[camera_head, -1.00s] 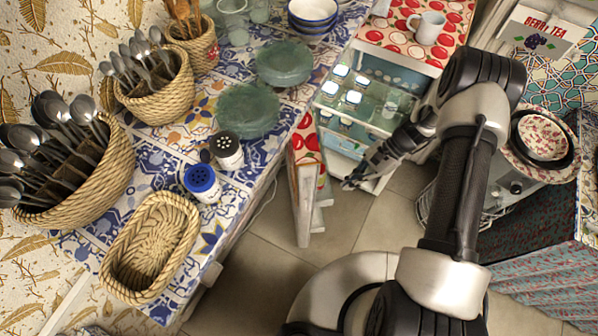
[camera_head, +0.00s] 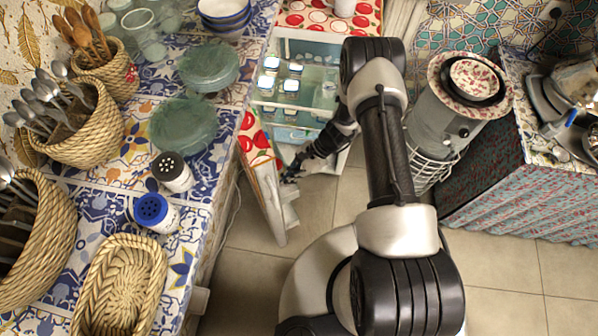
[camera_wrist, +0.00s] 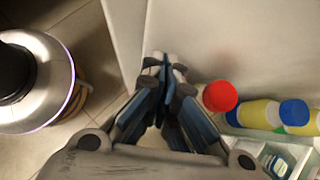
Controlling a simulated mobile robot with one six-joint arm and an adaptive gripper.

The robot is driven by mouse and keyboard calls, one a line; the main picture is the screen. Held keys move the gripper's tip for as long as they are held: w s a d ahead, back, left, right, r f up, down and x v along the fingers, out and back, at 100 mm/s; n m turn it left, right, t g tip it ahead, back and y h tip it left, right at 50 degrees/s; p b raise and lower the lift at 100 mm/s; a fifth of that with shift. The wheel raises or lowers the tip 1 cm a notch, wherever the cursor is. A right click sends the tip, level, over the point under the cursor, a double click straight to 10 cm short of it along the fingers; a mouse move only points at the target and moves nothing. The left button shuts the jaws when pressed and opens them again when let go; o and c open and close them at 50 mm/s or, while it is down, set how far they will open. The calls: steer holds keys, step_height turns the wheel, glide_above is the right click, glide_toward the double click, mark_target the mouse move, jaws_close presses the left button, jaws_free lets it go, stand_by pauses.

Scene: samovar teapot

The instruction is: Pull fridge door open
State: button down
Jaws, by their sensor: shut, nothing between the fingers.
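The fridge (camera_head: 309,50) stands at the back with its lit glass shelves exposed. Its door (camera_head: 268,196) stands swung open, the red-patterned outer face towards the tiled counter. My gripper (camera_head: 289,178) is at the inner side of the door, close to its free part. In the wrist view the shut, empty fingers (camera_wrist: 163,62) point along the pale door panel (camera_wrist: 230,40). Bottles with a red cap (camera_wrist: 220,96) and a blue cap (camera_wrist: 294,112) sit beside the fingers at the right. I cannot tell whether the fingers touch the door.
A tiled counter (camera_head: 215,150) with baskets, green plates and shakers (camera_head: 155,212) runs along the left, near the door's outer face. A grey cylindrical appliance (camera_head: 436,122) stands right of my arm. Floor (camera_head: 250,272) is clear below the door.

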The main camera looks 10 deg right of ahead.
steer(key=shift+s+a, duration=0.15)
steer(key=shift+a, duration=0.55)
steer(key=s+a, duration=0.2)
steer(key=a, duration=1)
steer(key=shift+s+b, duration=0.3)
steer(key=shift+s, duration=0.1)
steer(key=d+r+p, duration=0.2)
steer(key=d+r, duration=0.5)
steer(key=d, duration=0.4)
steer(key=shift+s, duration=0.15)
